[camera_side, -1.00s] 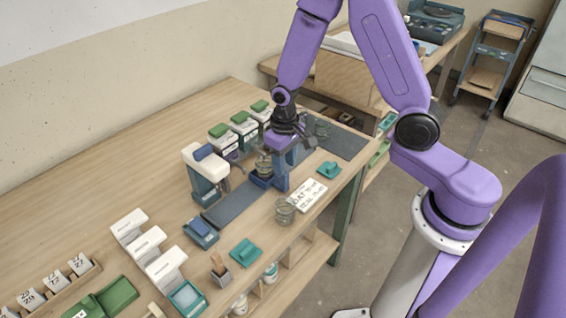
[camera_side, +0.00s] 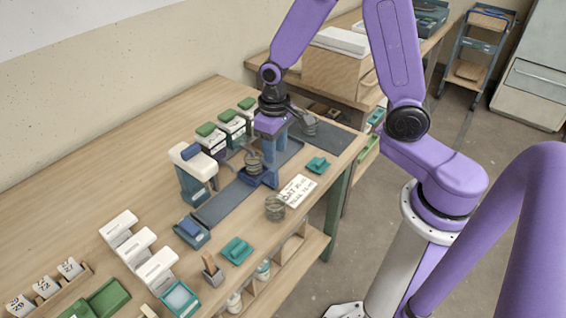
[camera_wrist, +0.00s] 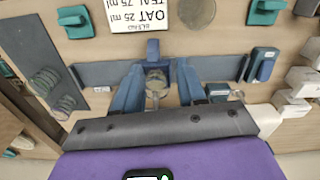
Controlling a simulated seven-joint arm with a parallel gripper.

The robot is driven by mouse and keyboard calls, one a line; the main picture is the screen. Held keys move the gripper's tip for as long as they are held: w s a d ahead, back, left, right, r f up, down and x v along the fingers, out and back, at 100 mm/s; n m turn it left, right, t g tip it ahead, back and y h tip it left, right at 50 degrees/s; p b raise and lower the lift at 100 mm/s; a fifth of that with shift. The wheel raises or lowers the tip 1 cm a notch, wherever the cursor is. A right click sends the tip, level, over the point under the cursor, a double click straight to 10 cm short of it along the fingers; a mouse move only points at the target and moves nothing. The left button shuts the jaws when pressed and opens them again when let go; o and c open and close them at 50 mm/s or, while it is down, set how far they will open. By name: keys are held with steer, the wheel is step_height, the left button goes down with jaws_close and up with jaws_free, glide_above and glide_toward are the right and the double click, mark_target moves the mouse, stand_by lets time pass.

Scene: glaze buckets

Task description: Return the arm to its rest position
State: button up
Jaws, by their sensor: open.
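My gripper (camera_side: 272,152) is above the dark strip on the bench, fingers pointing down. In the wrist view, its two blue fingers (camera_wrist: 158,88) are spread apart with nothing gripped. A ribbed clear jar (camera_side: 253,161) stands in a blue holder (camera_side: 262,180) just in front of and below the fingers. In the wrist view a clear round shape, probably this jar, shows between the fingers beyond their tips. My arm reaches over the bench from the right. The exact gap between fingers and jar is hard to tell.
A white-and-blue dispenser (camera_side: 194,174) stands left of the gripper, with several green-lidded containers (camera_side: 206,131) behind. Another jar (camera_side: 309,125) stands on the dark mat at right. A third jar (camera_side: 275,207) and a lettered card (camera_side: 298,190) are in front. The bench's back left is clear.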

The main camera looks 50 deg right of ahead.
steer(key=s+r+n, duration=0.5)
steer(key=s, duration=0.5)
steer(key=s+r+n, duration=0.5)
steer(key=s+n, duration=0.1)
steer(key=s, duration=0.5)
steer(key=shift+s, duration=0.3)
